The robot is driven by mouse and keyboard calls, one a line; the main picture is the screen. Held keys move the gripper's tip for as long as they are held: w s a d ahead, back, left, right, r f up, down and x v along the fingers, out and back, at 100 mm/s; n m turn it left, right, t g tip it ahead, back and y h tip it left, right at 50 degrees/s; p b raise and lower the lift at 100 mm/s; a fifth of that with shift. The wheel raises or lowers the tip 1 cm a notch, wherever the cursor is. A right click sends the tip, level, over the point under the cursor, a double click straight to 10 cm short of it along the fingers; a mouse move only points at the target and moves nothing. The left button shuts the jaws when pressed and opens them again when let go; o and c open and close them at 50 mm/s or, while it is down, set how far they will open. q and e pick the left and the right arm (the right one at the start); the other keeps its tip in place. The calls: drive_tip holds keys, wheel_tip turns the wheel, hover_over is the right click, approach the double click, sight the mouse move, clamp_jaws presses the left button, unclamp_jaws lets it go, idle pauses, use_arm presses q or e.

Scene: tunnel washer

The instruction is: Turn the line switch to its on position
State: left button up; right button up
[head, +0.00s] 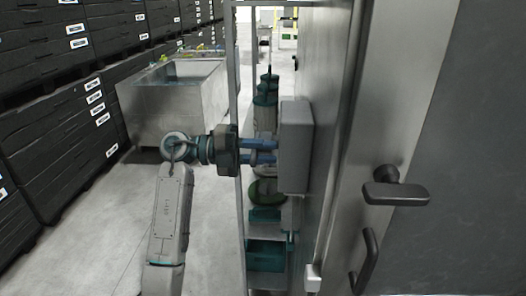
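A grey box (296,146) sticks out from the metal wall at the middle of the head view. I see it from its side, and its front face is turned to the left, away from my view. The line switch cannot be made out; it may be on that hidden face. My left gripper (264,151) is at the left side of the box, its two blue fingers one above the other, pointing right at the box. A small gap shows between the fingers. I cannot tell whether they touch or hold anything. My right gripper is not in view.
A metal door with a black lever handle (395,189) and a second black handle (366,262) stands close on the right. A thin metal post (233,62) rises beside the gripper. Black crates (62,128) and a steel tub (170,105) stand left. Grey floor lies between.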

use_arm(q)
clamp_jaws()
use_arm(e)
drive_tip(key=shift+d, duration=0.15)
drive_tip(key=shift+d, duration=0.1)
